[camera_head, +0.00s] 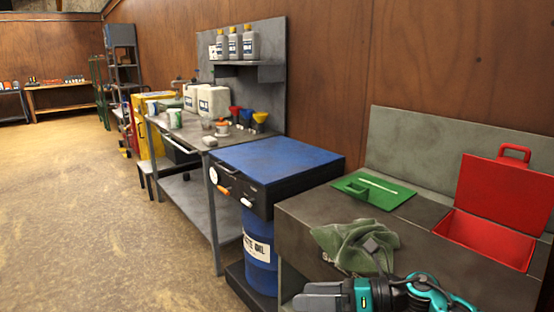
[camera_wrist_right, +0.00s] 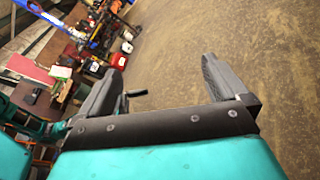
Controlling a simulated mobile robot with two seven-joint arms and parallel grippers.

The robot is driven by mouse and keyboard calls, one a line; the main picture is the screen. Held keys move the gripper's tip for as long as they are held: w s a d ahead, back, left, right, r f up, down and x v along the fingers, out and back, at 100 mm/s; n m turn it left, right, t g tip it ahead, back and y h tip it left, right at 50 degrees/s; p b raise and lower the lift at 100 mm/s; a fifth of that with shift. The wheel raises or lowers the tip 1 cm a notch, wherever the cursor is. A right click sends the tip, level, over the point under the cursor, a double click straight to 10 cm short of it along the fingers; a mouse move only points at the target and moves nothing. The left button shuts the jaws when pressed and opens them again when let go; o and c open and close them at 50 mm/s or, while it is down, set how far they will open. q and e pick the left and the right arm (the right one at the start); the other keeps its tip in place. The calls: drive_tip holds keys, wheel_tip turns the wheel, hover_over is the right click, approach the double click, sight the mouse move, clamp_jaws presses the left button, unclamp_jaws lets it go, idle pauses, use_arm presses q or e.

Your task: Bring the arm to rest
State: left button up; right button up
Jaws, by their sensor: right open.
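My right arm comes in at the bottom right of the head view, in teal and dark grey. Its gripper (camera_head: 318,298) points left, in front of the grey bench with the green rag. In the right wrist view the gripper's two dark fingers (camera_wrist_right: 163,62) stand wide apart with nothing between them. Bare floor lies behind and to the right of them.
The grey bench (camera_head: 460,250) holds a green rag (camera_head: 355,243), a green plate (camera_head: 374,191) and an open red box (camera_head: 490,238). A blue waste oil drum (camera_head: 260,248) and a workbench (camera_head: 190,128) stand left. Floor (camera_head: 90,220) is clear.

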drive_tip(key=s+d+f+n+t+h+p, duration=0.1)
drive_tip(key=s+d+f+n+t+h, duration=0.2)
drive_tip(key=n, duration=1.2)
drive_tip(key=s+d+f+n+t+h, duration=0.4)
drive_tip(key=s+d+f+n+h, duration=0.3)
drive_tip(key=s+f+n+h, duration=0.3)
drive_tip(key=s+f+n, duration=0.4)
drive_tip(key=s, duration=0.2)
drive_tip(key=shift+s+d+n+t+p, duration=0.2)
drive_tip(key=shift+s+n+t+p, duration=0.1)
drive_tip(key=shift+n+p, duration=0.1)
